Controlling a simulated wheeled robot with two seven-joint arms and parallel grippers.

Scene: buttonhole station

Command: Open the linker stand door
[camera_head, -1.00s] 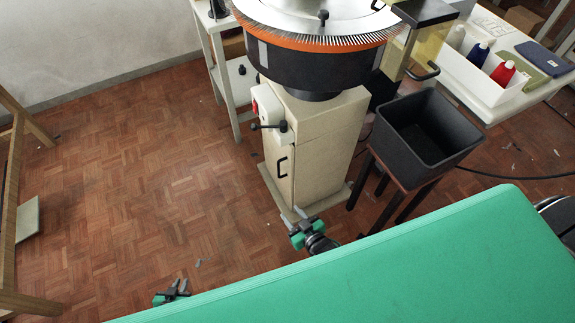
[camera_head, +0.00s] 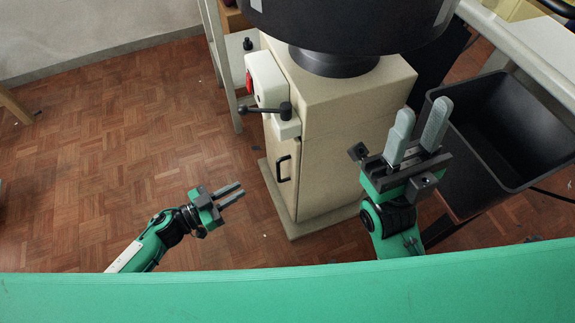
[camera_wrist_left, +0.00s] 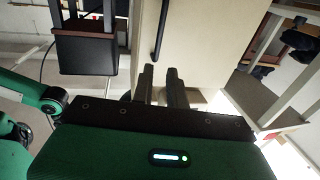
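The cream linker stand (camera_head: 330,130) stands ahead of me. Its door (camera_head: 286,185) is on the left-facing side, looks closed, and carries a black bar handle (camera_head: 283,168). In the left wrist view the handle (camera_wrist_left: 161,32) runs just beyond the fingertips, in front of the pale door panel (camera_wrist_left: 190,45). My left gripper (camera_head: 240,190) is left of the door, pointing toward it, with a narrow gap between its fingers and nothing in them. It is apart from the handle. My right gripper (camera_head: 420,112) is right of the stand, open and empty, fingers up.
A lever with a black knob (camera_head: 272,110) and a red switch (camera_head: 249,82) stick out above the door. The linker's black drum (camera_head: 345,25) sits on top. A black bin (camera_head: 500,130) stands at right. The wood floor (camera_head: 130,160) at left is clear.

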